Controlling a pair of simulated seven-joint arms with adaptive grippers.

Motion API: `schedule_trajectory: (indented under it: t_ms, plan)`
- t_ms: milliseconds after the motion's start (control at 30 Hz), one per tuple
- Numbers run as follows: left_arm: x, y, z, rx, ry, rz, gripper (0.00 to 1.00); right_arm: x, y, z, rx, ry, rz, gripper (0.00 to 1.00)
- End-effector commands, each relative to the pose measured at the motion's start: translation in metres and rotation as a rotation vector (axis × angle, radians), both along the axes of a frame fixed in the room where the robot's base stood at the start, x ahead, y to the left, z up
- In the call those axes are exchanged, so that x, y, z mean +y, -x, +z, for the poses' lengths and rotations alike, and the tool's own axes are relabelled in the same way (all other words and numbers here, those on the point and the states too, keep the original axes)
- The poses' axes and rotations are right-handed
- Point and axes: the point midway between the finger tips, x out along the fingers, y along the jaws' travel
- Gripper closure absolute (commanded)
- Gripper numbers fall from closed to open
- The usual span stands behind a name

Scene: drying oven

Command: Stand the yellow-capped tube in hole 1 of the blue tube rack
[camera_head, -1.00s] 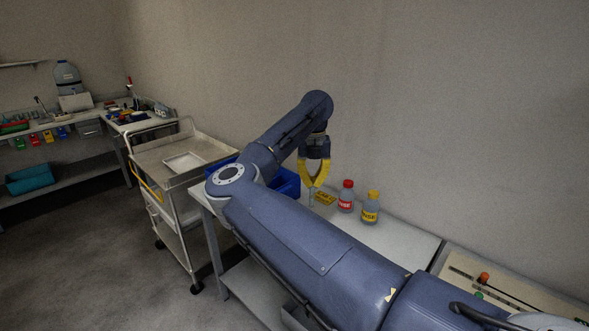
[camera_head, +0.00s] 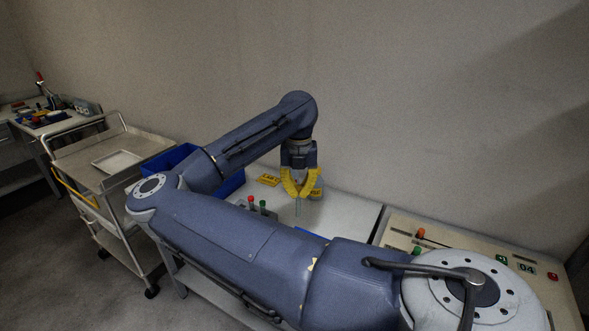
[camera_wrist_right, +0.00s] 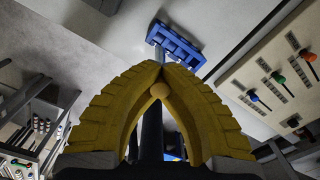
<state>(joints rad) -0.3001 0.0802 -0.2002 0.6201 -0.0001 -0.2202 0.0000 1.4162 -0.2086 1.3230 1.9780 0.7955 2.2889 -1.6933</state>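My right gripper (camera_head: 298,190) has yellow fingers closed together around a slim clear tube (camera_head: 297,208), held upright above the white bench. In the wrist view the right gripper (camera_wrist_right: 162,68) has its fingertips meeting, with a pale yellow round cap (camera_wrist_right: 160,90) between the fingers. My left gripper is not in view.
A grey rack with a red-capped tube (camera_head: 251,201) and a green-capped tube (camera_head: 263,206) stands left of the gripper. A blue bin (camera_head: 230,184) and yellow item (camera_head: 268,180) are farther left. A control panel (camera_head: 400,228) is at right; a trolley (camera_head: 75,160) stands left.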

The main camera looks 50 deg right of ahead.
Motion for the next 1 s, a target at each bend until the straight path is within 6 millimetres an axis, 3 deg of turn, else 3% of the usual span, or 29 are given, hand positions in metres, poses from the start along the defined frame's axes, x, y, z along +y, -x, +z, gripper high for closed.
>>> schedule_trajectory:
  t_ms: [367,1000]
  plan:
    - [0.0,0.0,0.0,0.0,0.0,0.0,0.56,0.0,-0.001,0.0,0.007,-0.007,0.003,1.0]
    - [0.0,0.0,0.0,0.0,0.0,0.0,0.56,0.0,0.0,-0.044,0.01,-0.006,0.003,1.0]
